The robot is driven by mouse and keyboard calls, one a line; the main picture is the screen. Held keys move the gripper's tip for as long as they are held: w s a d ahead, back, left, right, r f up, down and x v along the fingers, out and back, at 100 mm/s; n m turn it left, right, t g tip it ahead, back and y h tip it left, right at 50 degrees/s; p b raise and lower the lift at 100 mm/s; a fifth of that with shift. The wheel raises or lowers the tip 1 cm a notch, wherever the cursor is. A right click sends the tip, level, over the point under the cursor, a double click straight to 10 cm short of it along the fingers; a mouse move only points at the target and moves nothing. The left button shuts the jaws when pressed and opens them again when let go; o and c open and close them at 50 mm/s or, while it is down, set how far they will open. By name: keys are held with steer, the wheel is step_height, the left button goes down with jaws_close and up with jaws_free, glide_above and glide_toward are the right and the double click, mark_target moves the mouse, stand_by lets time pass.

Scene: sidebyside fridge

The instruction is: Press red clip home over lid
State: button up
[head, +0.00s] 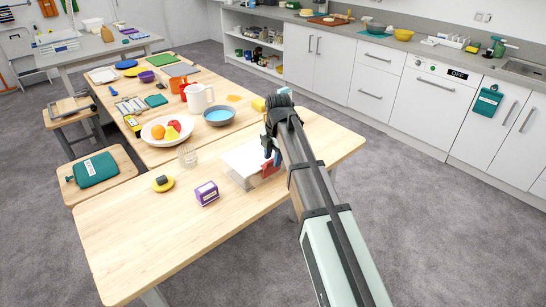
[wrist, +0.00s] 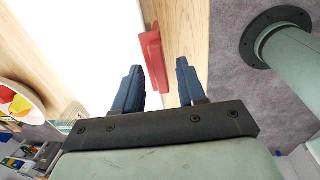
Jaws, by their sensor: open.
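A white box with a white lid (head: 246,157) sits on the wooden table; the lid fills the upper left of the wrist view (wrist: 85,35). The red clip (head: 271,169) is at the box's right edge, and it also shows in the wrist view (wrist: 153,55) along the lid's edge. My gripper (head: 272,155) is at that same edge, its blue fingers apart. In the wrist view my gripper (wrist: 160,64) has the clip showing between its fingers, nearer the left one. Nothing is held. I cannot tell whether the fingers touch the clip or how far it is seated.
A purple box (head: 207,193), a yellow-and-black round item (head: 163,183) and a clear glass (head: 187,155) stand left of the white box. A fruit plate (head: 153,134), blue bowl (head: 219,116) and white pitcher (head: 197,98) are behind. The table's near part is clear.

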steer(key=shift+f, duration=0.1)
jaws_close()
stand_by(0.4)
stand_by(0.3)
